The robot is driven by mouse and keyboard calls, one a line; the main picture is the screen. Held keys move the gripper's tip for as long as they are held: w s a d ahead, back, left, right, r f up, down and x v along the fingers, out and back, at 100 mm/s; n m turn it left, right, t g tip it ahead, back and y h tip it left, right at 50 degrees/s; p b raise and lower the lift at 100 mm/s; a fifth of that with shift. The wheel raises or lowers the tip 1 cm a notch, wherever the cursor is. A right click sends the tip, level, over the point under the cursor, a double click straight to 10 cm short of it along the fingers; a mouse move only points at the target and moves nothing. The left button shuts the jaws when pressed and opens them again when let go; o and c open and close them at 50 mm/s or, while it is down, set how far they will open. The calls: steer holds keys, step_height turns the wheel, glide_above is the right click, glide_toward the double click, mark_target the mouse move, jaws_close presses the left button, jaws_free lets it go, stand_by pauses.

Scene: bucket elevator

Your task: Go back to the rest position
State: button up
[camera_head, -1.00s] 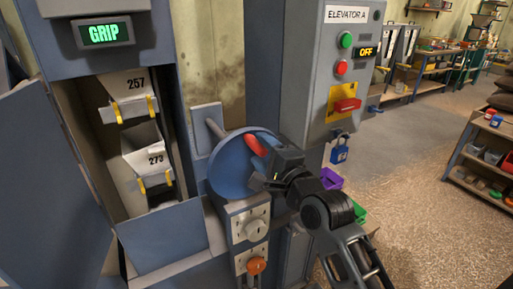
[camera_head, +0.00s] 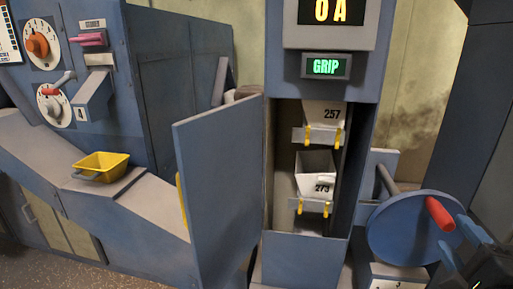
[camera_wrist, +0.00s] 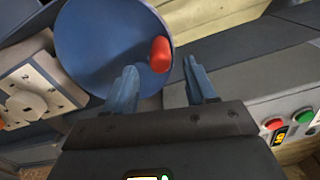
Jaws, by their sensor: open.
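My gripper (camera_wrist: 163,85) is open in the wrist view, its two blue fingers apart with nothing between them. It also shows at the lower right edge of the head view (camera_head: 462,252), partly cut off. The red handle (camera_wrist: 160,55) of the blue handwheel (camera_wrist: 105,45) lies just beyond the fingertips, apart from them as far as I can tell. In the head view the handwheel (camera_head: 405,235) stands right of the elevator shaft, with its red handle (camera_head: 440,213) at the upper right of the disc.
The elevator door (camera_head: 222,190) stands open. Inside hang white buckets 257 (camera_head: 324,115) and 273 (camera_head: 315,175). A green GRIP display (camera_head: 326,66) is above. A control box (camera_wrist: 290,120) is beside my gripper.

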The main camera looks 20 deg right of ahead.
steer(key=s+a+f+n+y, duration=0.3)
steer(key=s+a+f+n, duration=0.1)
steer(key=a+n, duration=0.35)
steer(key=s+a+f+n+y, duration=0.2)
steer(key=s+a+f+n, duration=0.3)
steer(key=a, duration=0.4)
steer(key=s+a+r+n+y, duration=0.1)
steer(key=s+a+n+y, duration=0.4)
steer(key=n, duration=0.9)
steer(key=s+a, duration=0.3)
steer(key=s, duration=0.2)
steer(key=shift+s, duration=0.2)
steer(key=shift+n, duration=0.25)
